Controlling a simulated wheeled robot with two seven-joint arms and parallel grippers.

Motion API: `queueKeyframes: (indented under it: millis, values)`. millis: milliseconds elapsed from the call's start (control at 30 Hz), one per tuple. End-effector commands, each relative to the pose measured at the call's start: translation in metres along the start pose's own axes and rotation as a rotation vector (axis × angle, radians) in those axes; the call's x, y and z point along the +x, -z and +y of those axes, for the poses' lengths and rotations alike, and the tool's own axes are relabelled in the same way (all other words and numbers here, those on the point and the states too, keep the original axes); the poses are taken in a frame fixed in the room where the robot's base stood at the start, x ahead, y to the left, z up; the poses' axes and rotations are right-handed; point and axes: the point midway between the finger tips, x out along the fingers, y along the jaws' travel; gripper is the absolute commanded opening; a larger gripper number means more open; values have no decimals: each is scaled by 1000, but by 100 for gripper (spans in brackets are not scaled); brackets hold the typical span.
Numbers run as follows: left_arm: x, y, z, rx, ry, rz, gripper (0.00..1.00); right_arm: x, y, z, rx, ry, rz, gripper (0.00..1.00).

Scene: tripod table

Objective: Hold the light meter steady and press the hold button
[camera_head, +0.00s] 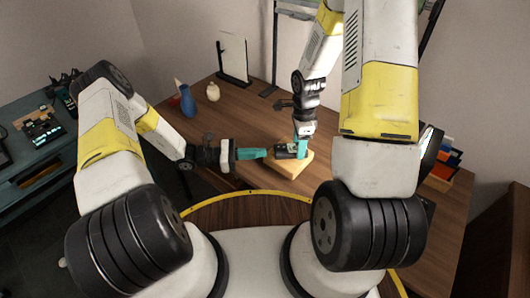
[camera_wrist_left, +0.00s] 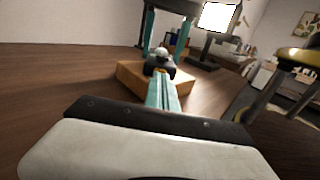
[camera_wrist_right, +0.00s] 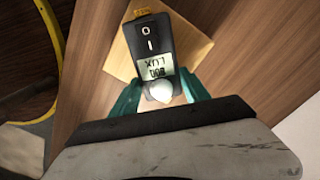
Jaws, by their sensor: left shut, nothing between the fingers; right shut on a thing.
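The light meter (camera_head: 285,151) is a small dark box lying on a pale wooden block (camera_head: 293,168). In the right wrist view the meter (camera_wrist_right: 147,40) shows white marks, a display reading LUX and a white dome. My right gripper (camera_head: 303,148) is shut on the meter, with teal fingers on both sides near its dome end (camera_wrist_right: 160,92). My left gripper (camera_head: 266,153) is shut and empty, pointing at the meter's other end. In the left wrist view its fingertips (camera_wrist_left: 160,76) are close in front of the meter (camera_wrist_left: 159,66); I cannot tell if they touch.
The brown wooden table (camera_head: 240,110) has free room behind the block. A blue vase (camera_head: 187,100), a cream vase (camera_head: 213,92) and a white panel on a dark stand (camera_head: 233,58) are at the back left. A holder with coloured items (camera_head: 445,160) stands at right.

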Motion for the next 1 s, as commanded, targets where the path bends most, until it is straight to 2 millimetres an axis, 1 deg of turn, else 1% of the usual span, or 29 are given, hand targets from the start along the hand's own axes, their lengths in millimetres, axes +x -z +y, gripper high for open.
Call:
queueKeyframes:
  millis: [33,200,300,400,567,833,867,900,967,1000]
  values:
    - [-13,0,2,2,-5,2,0,0,1,0,1,0,1,8]
    - [-51,0,2,3,-7,5,0,0,3,0,3,0,3,8]
    - [-70,1,2,2,-8,5,0,0,3,0,4,0,3,8]
    - [-82,0,2,3,-7,4,0,0,4,0,4,0,4,8]
    - [-92,0,2,2,-7,5,0,0,4,0,5,-1,4,8]
    - [-93,0,2,2,-7,5,0,0,5,0,5,-1,5,8]
    - [-93,0,2,2,-6,5,0,0,5,0,5,-1,5,58]
    - [-93,0,2,2,-6,5,0,0,5,0,5,-1,5,66]
    - [-93,0,2,2,-6,5,0,0,4,0,5,-1,5,78]
    - [-93,0,2,2,-6,5,0,0,4,0,5,-1,5,79]
